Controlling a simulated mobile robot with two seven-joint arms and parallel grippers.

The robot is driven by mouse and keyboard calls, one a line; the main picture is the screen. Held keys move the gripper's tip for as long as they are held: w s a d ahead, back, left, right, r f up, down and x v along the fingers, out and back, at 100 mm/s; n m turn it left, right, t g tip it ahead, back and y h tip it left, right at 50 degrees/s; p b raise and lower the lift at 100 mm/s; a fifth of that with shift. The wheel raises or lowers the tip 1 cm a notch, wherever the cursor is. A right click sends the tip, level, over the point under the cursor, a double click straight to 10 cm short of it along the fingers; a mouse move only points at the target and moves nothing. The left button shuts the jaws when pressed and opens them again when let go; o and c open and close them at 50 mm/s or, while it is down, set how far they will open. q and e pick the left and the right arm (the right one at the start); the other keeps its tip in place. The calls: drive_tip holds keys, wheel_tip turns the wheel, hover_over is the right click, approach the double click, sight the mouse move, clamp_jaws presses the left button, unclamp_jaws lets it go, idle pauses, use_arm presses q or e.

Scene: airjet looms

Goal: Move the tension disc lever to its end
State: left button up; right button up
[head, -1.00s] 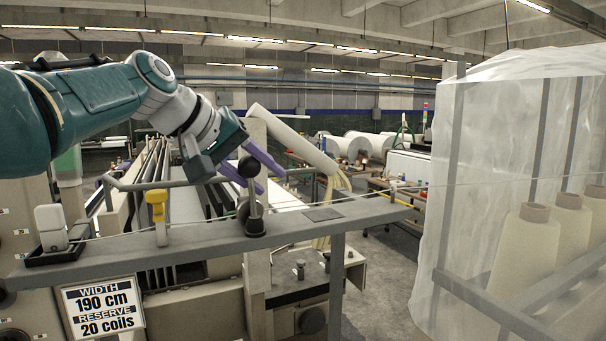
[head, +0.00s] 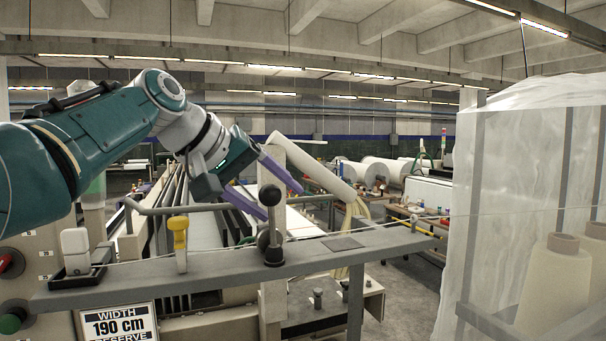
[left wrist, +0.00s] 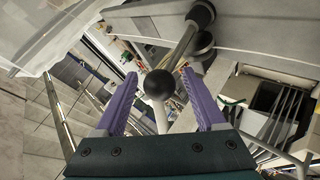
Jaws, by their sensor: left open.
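The tension disc lever (head: 271,216) stands upright on the grey rail (head: 335,245), with a black ball knob on top and a dark round base. In the left wrist view the lever's ball knob (left wrist: 160,84) appears between the two fingers, and its metal rod runs to the upper right. My left gripper (head: 284,204) has purple fingers, is open, and is at the height of the knob. In the left wrist view the left gripper (left wrist: 159,76) shows clear gaps on both sides of the knob. My right gripper is not in view.
A yellow yarn guide (head: 179,240) and a white block (head: 75,250) stand on the rail left of the lever. A thin yarn runs along the rail. A sign (head: 119,322) hangs below. Wrapped yarn cones (head: 553,280) stand at the right.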

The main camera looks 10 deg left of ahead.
use_arm(q)
drive_tip(key=b+v, duration=0.4)
drive_tip(key=v, duration=0.3)
drive_tip(key=shift+f, duration=0.15)
drive_tip(key=shift+s+a+r, duration=0.1)
drive_tip(key=shift+s+r, duration=0.05)
drive_tip(key=shift+r, duration=0.1)
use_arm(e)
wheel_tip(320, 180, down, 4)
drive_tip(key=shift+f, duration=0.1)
use_arm(q)
drive_tip(key=shift+s, duration=0.1)
